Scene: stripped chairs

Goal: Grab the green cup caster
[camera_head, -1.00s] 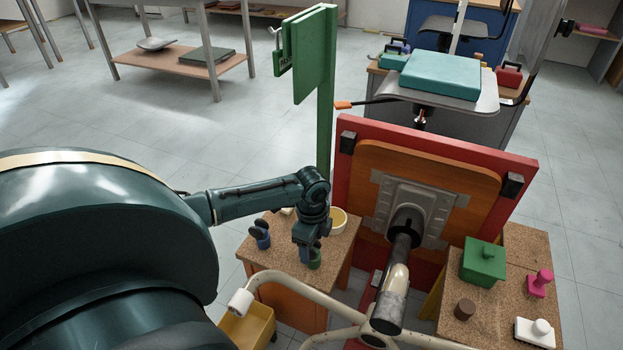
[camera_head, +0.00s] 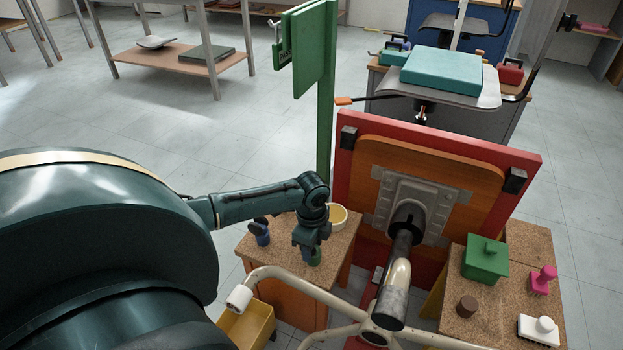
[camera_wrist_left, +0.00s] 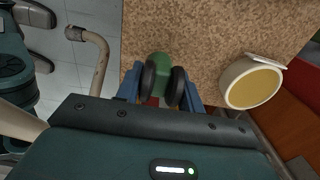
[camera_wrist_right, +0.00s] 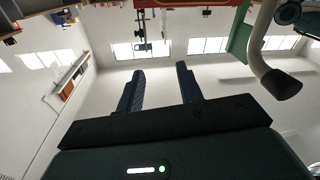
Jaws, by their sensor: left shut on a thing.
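The green cup caster (camera_head: 313,257) stands on the cork-topped cabinet left of the upturned chair. Its green body (camera_wrist_left: 161,62) and dark wheels show between my fingers in the left wrist view. My left gripper (camera_head: 309,250) points down and is shut on the caster, with a blue finger on each side. The gripper partly hides the caster in the head view. My right gripper (camera_wrist_right: 160,85) shows only in the right wrist view, with its blue fingers apart and nothing between them.
A blue caster (camera_head: 261,232) stands left of my gripper. The chair's pale legs (camera_head: 290,285) cross in front. A green post (camera_head: 325,120) rises behind.

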